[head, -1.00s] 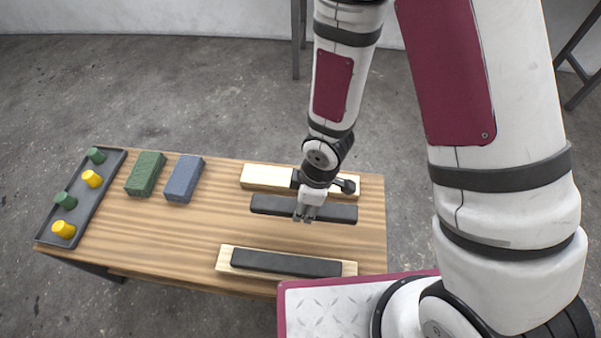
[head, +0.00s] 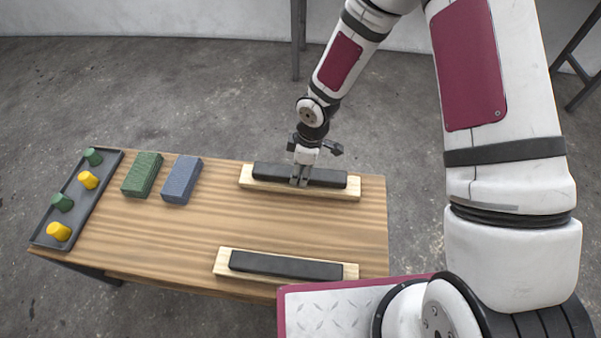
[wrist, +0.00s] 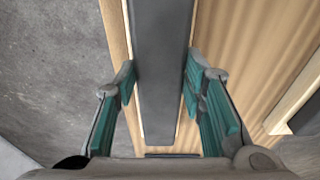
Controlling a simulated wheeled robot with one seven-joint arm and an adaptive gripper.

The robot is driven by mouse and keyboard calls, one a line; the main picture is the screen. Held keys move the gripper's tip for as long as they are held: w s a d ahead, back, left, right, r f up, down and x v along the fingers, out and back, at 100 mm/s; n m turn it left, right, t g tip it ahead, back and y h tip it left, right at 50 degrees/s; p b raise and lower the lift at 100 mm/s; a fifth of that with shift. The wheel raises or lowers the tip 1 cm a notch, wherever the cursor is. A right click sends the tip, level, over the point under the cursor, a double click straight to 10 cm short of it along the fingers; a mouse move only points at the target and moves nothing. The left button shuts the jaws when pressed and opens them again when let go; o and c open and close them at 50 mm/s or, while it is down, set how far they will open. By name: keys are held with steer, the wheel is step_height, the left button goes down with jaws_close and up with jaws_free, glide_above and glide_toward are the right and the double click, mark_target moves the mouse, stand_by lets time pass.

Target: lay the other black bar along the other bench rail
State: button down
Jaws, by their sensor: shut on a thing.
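The far black bar (head: 328,178) is over the far pale bench rail (head: 246,181), lined up with it along its length. I cannot tell whether it rests on the wood or hangs just above it. My gripper (head: 299,182) is shut on this bar near its middle. In the wrist view the teal pads of my gripper (wrist: 160,88) stand on both sides of the bar (wrist: 161,60), with a strip of pale rail (wrist: 116,30) beside it. The other black bar (head: 285,265) lies along the near rail (head: 221,264).
A grey tray (head: 76,209) with green and yellow pegs stands at the table's left end. A green block (head: 142,175) and a blue block (head: 181,180) lie between it and the far rail. The wooden table top (head: 260,222) between the rails is clear.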

steer(key=shift+f, duration=0.3)
steer(key=shift+f, duration=0.15)
steer(key=c, duration=1)
jaws_free()
steer(key=shift+c, duration=0.2)
step_height(320, 180, up, 12)
steer(key=d+p, duration=0.1)
steer(key=p, duration=0.4)
steer(key=shift+s+d, duration=0.2)
steer(key=shift+d, duration=0.2)
